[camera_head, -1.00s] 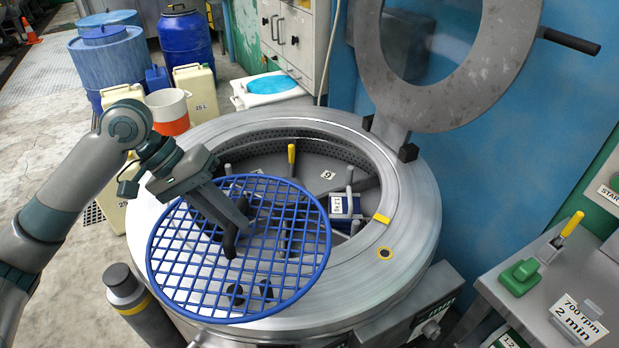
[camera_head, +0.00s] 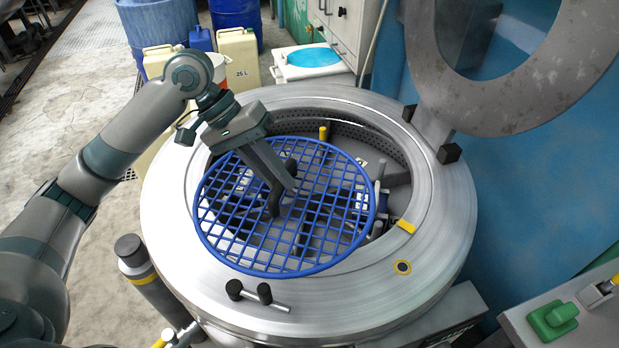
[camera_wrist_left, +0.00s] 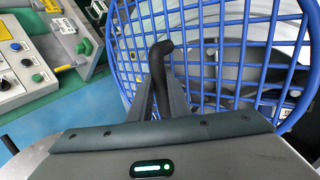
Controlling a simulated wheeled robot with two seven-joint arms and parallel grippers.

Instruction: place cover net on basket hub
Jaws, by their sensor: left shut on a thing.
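The cover net, a round blue grid (camera_head: 283,274), is over the left and middle of the open drum basket (camera_head: 397,170). It overlaps the drum's near rim, slightly tilted, and I cannot tell whether any edge touches. My left gripper (camera_head: 284,198) is above the net and shut on its dark handle, near the net's middle. In the left wrist view, the black handle (camera_wrist_left: 161,58) sits between the finger tips, with the blue net (camera_wrist_left: 229,80) behind. The basket hub is hidden under the net. My right gripper is not in view.
The drum's metal rim (camera_head: 445,230) surrounds the basket. Its raised ring lid (camera_head: 515,105) stands at the back right. A yellow handle (camera_head: 323,132) rises behind the net. A control panel (camera_head: 565,320) is at the lower right; jugs (camera_head: 238,58) stand behind left.

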